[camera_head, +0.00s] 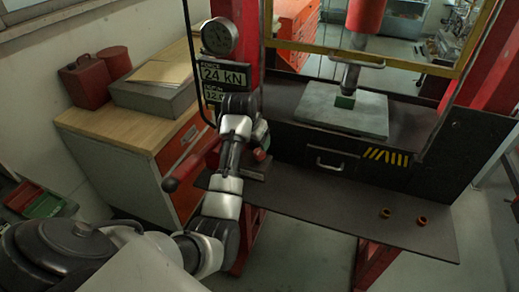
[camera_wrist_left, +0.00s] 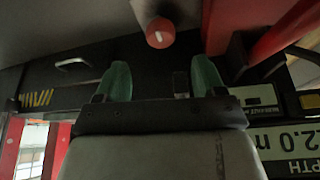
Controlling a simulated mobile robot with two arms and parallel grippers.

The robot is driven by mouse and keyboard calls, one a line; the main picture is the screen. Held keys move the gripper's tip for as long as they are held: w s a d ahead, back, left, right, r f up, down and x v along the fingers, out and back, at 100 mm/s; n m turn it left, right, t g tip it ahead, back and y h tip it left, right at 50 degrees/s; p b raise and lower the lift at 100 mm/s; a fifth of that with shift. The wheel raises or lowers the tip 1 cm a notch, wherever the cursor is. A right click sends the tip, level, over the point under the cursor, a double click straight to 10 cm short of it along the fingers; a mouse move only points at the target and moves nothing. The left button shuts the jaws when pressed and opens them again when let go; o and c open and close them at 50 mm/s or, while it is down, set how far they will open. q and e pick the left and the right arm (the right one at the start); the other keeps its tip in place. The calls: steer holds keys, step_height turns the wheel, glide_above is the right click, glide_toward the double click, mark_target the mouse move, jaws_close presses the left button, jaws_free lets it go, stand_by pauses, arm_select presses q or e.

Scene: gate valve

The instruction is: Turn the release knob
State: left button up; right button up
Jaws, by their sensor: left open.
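The release knob (camera_wrist_left: 160,32) is a small red round knob with a pale mark on its face. It shows at the top of the left wrist view and also in the head view (camera_head: 260,155), just below my left gripper, beside the press frame. My left gripper (camera_wrist_left: 162,80) is open, with two green fingertips apart and nothing between them. The knob lies beyond the tips, roughly centred between them, and looks clear of both. In the head view my left gripper (camera_head: 263,134) is partly hidden by its own wrist. My right gripper is not in view.
A display panel (camera_head: 224,75) reading 24 kN and a round gauge (camera_head: 219,37) stand above the gripper. The dark shelf (camera_head: 330,205) is mostly clear, with two small rings (camera_head: 421,221) at the right.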

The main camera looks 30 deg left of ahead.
mark_target(259, 152)
arm_select(q)
steer(key=p+x, duration=0.1)
steer(key=x, duration=0.6)
steer(key=shift+r, duration=0.1)
steer(key=shift+w+a+f, duration=0.1)
steer(key=shift+w+f, duration=0.05)
steer(key=shift+f, duration=0.3)
steer(key=shift+c, duration=0.8)
steer(key=c, duration=0.8)
